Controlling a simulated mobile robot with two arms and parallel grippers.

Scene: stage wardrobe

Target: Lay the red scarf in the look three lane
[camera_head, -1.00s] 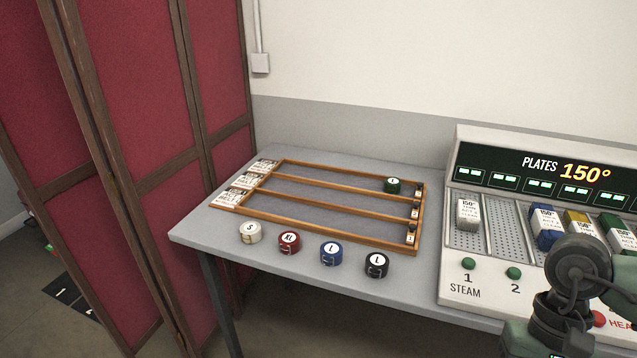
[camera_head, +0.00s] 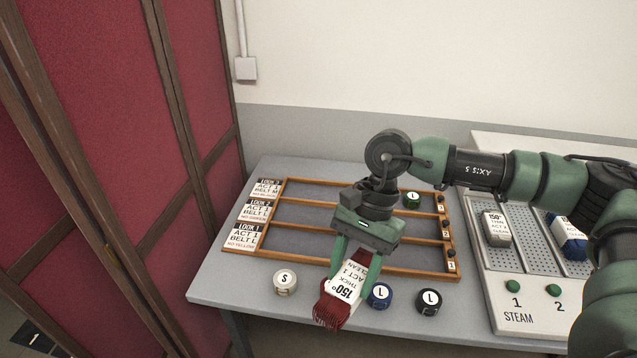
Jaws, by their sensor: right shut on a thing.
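The red scarf (camera_head: 330,314) has a fringed end and a white tag marked 150° and ACT 1. My right gripper (camera_head: 358,262) points down and is shut on it, holding it over the front of the wooden lane rack (camera_head: 300,256). The scarf hangs across the rack's front edge. The look three lane (camera_head: 320,190) is the back one, with its LOOK 3 card (camera_head: 267,188) at the left end. My left gripper is not in view.
White (camera_head: 285,283), blue (camera_head: 380,297) and black (camera_head: 428,301) rolls stand along the table front. The look two and look one lanes look empty where visible. A steam plate console (camera_head: 515,290) stands at right, with a folding screen (camera_head: 110,120) at left.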

